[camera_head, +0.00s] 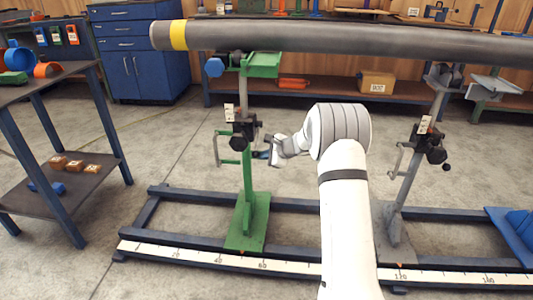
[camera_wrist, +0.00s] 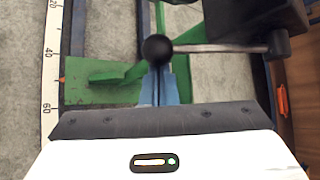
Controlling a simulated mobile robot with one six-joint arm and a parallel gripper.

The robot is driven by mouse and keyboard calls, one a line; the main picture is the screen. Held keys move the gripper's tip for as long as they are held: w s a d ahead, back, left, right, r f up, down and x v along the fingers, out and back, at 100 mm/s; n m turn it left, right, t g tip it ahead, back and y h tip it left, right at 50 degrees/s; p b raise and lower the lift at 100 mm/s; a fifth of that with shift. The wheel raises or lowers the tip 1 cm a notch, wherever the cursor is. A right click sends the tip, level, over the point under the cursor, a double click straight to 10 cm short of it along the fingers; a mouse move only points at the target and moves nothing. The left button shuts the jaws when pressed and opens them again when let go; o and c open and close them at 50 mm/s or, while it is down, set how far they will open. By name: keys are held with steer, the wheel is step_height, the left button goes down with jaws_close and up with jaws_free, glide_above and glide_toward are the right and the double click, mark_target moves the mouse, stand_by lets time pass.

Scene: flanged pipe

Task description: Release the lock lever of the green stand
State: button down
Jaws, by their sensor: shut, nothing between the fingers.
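The green stand (camera_head: 247,222) stands on the floor rail left of my arm, its post carrying a black clamp block (camera_head: 244,131). In the wrist view the block (camera_wrist: 250,18) is at the upper right. A lock lever, a metal rod ending in a black ball knob (camera_wrist: 157,50), reaches left from it. My gripper (camera_wrist: 158,72) has its blue fingers together and empty, with the knob overlapping their tips; I cannot tell whether they touch. In the head view my gripper (camera_head: 267,152) is just right of the block, and the lever is hard to make out.
A long grey pipe (camera_head: 340,41) with a yellow band lies across the stand tops. A grey stand (camera_head: 396,225) is to the right. A ruler strip (camera_head: 190,257) runs along the blue floor frame. A dark side table (camera_head: 60,165) stands left.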

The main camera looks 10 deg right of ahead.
steer(key=shift+s+r+p, duration=0.1)
steer(key=shift+r+p, duration=0.2)
steer(key=shift+p, duration=0.45)
steer(key=r+g+p, duration=0.1)
steer(key=p, duration=0.4)
steer(key=s+r+m+g+p, duration=0.1)
steer(key=r+p, duration=0.1)
steer(key=p, duration=0.2)
steer(key=shift+a+r+p, duration=0.1)
steer(key=shift+a+p, duration=0.1)
steer(key=shift+p, duration=0.15)
step_height(320, 180, up, 9)
steer(key=m+g+y+p, duration=0.1)
steer(key=g+p, duration=0.4)
steer(key=p, duration=0.9)
steer(key=shift+w+m+y, duration=0.4)
steer(key=shift+w+m, duration=0.05)
steer(key=shift+m, duration=0.35)
steer(key=shift+d+r, duration=0.1)
steer(key=shift+d, duration=0.05)
step_height(320, 180, down, 4)
steer(key=s+d+b, duration=0.2)
steer(key=w+v, duration=0.1)
steer(key=v, duration=0.9)
steer(key=shift+w+p, duration=0.35)
steer(key=shift+p, duration=0.1)
